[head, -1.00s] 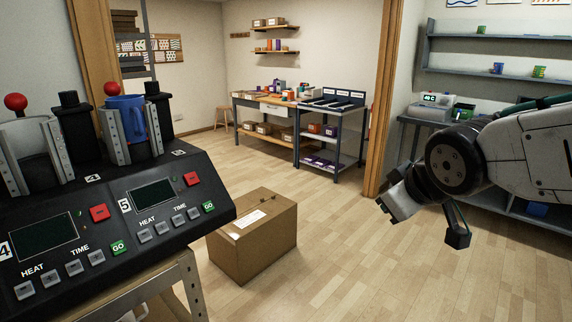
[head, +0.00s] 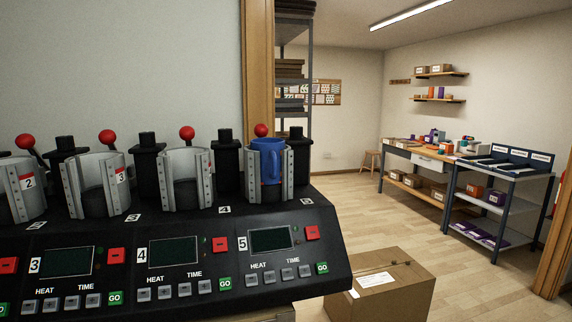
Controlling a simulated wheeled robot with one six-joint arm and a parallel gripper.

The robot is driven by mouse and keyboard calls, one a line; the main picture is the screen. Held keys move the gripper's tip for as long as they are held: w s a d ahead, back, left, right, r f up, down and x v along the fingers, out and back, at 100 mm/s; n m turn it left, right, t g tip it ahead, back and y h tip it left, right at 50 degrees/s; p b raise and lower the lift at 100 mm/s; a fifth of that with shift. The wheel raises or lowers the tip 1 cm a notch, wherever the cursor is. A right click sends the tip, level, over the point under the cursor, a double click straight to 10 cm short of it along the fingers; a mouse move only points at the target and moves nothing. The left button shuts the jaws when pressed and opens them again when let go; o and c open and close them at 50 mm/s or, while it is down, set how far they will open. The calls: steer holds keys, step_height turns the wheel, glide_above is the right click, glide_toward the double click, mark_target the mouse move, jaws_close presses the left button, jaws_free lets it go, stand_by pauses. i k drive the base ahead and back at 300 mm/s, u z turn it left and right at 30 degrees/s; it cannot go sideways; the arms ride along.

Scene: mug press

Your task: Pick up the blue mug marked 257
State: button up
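A blue mug (head: 270,158) sits in the rightmost cradle of the mug press (head: 205,225), the station labelled 5. The metal clamp plates of that cradle stand on both sides of the mug, and its blue handle faces me. No number can be read on the mug. Whether the clamp is tight on it cannot be told. My gripper is out of the view now.
The other cradles in view, such as the one at station 4 (head: 187,165), look empty. A cardboard box (head: 400,292) stands on the floor right of the press. A workbench (head: 415,160) and a cart (head: 508,200) stand farther back. Wooden floor between is clear.

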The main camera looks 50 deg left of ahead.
mark_target(271, 148)
steer(key=z, duration=0.05)
steer(key=i, duration=1.45)
steer(key=u, duration=3.35)
